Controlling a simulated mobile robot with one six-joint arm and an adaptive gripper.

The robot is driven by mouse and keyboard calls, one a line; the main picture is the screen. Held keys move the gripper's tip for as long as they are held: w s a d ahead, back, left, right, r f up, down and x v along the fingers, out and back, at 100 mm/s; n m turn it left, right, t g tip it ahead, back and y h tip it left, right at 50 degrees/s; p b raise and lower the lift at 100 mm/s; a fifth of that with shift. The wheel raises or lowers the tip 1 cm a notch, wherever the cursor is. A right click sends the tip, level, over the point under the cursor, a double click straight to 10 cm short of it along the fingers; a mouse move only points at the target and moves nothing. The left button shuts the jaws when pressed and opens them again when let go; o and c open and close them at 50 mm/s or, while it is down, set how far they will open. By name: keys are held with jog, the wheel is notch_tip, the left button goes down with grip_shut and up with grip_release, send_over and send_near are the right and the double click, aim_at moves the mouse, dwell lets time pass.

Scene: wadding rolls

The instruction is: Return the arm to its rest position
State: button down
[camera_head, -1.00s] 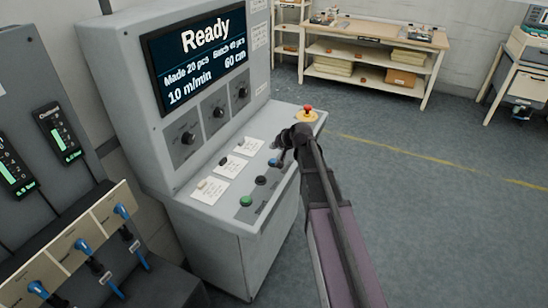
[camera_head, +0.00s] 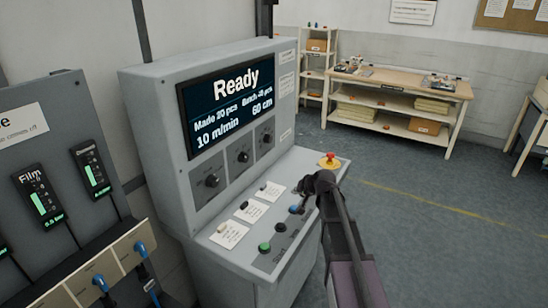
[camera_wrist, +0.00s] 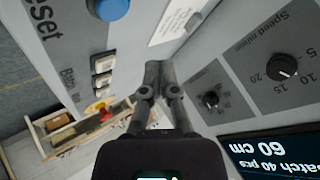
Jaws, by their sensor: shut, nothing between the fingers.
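My gripper (camera_head: 303,190) is over the sloped desk of the grey control console (camera_head: 160,130), close to the blue button (camera_head: 295,209). In the wrist view my gripper (camera_wrist: 153,66) has its fingers together with nothing between them. The blue button (camera_wrist: 112,8) there is at the top, beside the word "Reset" and apart from the fingertips. The console screen (camera_head: 232,105) reads "Ready", "Made 20 pcs", "10 m/min" and "60 cm". My arm comes in from the lower right and hides part of the desk's right side.
A green button (camera_head: 264,247), a dark button (camera_head: 279,228) and a red emergency stop (camera_head: 329,160) sit on the desk. A grey panel (camera_head: 60,120) with gauges stands left. A wooden workbench (camera_head: 400,82) stands at the back. The floor (camera_head: 450,210) at right is clear.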

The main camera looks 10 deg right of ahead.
jog(key=s+f+g, duration=0.1)
jog(key=s, duration=0.4)
jog(key=s+a+f+n+g+h, duration=0.1)
jog(key=s+g, duration=0.1)
jog(key=s, duration=0.3)
jog(key=s+f+n+g, duration=0.1)
jog(key=s+f, duration=0.1)
jog(key=s, duration=0.3)
jog(key=shift+s+a+f+h, duration=0.1)
jog(key=shift+s+a+h, duration=0.1)
jog(key=shift+a+h, duration=0.2)
jog(key=s+d+f+n+g+h, duration=0.1)
jog(key=s+g, duration=0.3)
jog(key=s, duration=0.9)
jog(key=shift+s+d+f+h, duration=0.2)
jog(key=shift+d+h, duration=0.3)
jog(key=shift+h, duration=0.4)
